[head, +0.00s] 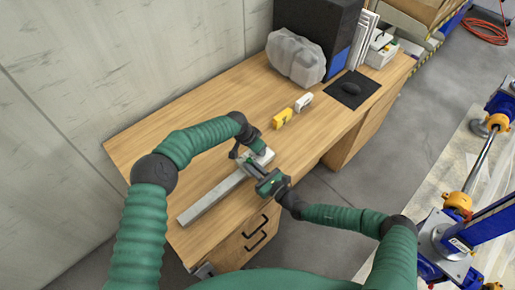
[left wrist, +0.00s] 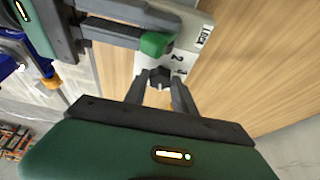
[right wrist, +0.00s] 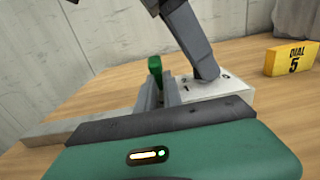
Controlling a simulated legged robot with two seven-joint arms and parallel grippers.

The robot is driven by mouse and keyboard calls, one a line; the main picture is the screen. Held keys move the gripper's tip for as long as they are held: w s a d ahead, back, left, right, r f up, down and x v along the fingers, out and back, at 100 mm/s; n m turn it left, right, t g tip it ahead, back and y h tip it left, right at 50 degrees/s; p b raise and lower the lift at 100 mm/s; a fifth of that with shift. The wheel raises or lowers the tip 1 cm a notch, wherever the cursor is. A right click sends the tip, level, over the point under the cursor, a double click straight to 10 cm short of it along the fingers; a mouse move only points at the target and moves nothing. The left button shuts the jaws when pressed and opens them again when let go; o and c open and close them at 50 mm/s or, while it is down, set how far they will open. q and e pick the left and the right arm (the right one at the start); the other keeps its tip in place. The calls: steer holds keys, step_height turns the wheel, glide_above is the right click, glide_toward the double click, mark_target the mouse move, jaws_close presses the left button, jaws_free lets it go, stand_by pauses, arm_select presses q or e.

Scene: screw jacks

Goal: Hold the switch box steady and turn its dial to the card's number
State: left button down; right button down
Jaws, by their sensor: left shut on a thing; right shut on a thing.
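The switch box (head: 264,157) is pale, with printed digits on its top, and sits on the desk. In the left wrist view its face (left wrist: 186,58) shows digits beside a dark dial (left wrist: 160,77). My left gripper (head: 250,158) is shut on the dial from above; where the dial points I cannot tell. My right gripper (head: 257,172) is shut on a green piece (right wrist: 155,66) at the box's near side; whether this piece belongs to the box is hard to tell. The yellow card (right wrist: 292,59) reads DIAL 5 and also stands behind the box in the head view (head: 283,118).
A long grey bar (head: 210,200) lies left of the box. A small white object (head: 303,102) stands behind the card. A wrapped grey bundle (head: 295,58), a black case (head: 325,25) and a black pad (head: 353,90) are farther back.

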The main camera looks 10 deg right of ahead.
arm_select(q)
steer(key=shift+w+a+m+g+h, duration=0.15)
steer(key=shift+m+g, duration=0.15)
steer(key=shift+m, duration=0.5)
steer(key=shift+w+a+m+g+h, duration=0.15)
steer(key=shift+m+g, duration=0.15)
steer(key=shift+m, duration=0.5)
steer(key=shift+d, duration=0.1)
steer(key=c, duration=1)
jaws_free()
steer(key=shift+s, duration=0.1)
steer(key=shift+c, duration=0.2)
steer(key=shift+d, duration=0.1)
steer(key=v, duration=1.2)
steer(key=shift+f, duration=0.1)
